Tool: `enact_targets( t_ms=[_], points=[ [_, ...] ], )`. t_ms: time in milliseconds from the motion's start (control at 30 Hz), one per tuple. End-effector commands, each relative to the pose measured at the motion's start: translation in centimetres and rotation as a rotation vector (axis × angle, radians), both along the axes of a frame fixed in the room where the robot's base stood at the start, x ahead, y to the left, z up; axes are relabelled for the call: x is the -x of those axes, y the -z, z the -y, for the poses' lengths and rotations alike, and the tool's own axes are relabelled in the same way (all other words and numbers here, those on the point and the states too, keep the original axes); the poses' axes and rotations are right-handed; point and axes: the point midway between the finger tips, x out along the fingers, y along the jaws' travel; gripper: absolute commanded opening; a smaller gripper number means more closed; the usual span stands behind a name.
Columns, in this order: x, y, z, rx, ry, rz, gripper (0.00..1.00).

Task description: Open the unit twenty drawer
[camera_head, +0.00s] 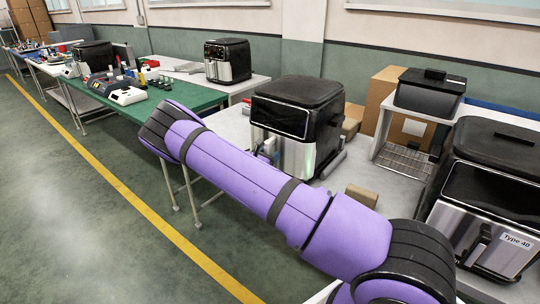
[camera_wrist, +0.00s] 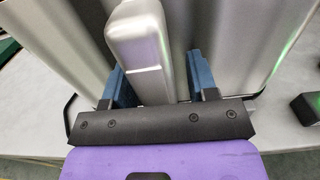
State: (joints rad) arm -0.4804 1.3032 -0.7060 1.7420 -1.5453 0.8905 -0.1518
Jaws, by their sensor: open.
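A black and steel air fryer (camera_head: 295,110) stands on the grey table in the middle of the head view. Its lower front is partly hidden behind my purple arm, and no type label on it can be read. In the wrist view its drawer handle (camera_wrist: 140,50), a pale metal bar, stands out from the steel front. My gripper (camera_wrist: 159,80) has its two blue fingers apart, one on each side of the handle. Small gaps seem to show beside the handle; contact is hard to judge. The drawer looks closed, as far as it shows.
Another fryer (camera_head: 490,205) labelled "Type 40" stands at the right. A black container (camera_head: 428,95) sits on a white rack behind. A small brown box (camera_head: 361,196) lies right of the middle fryer. A third fryer (camera_head: 227,62) stands farther back, behind a green table (camera_head: 190,97).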

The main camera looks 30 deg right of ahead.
Motion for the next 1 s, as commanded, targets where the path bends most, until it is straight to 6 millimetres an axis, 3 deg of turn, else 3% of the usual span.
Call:
enact_targets(
  t_ms=[133,367,667,1000],
  points=[
    [0.0,0.0,0.0,0.000,0.000,0.000,0.51],
    [0.0,0.0,0.0,0.000,0.000,0.000,0.00],
    [0.2,0.0,-0.5,-0.001,-0.001,-0.001,0.00],
    [1.6,0.0,-4.6,-0.002,-0.003,-0.002,0.00]
  ],
)
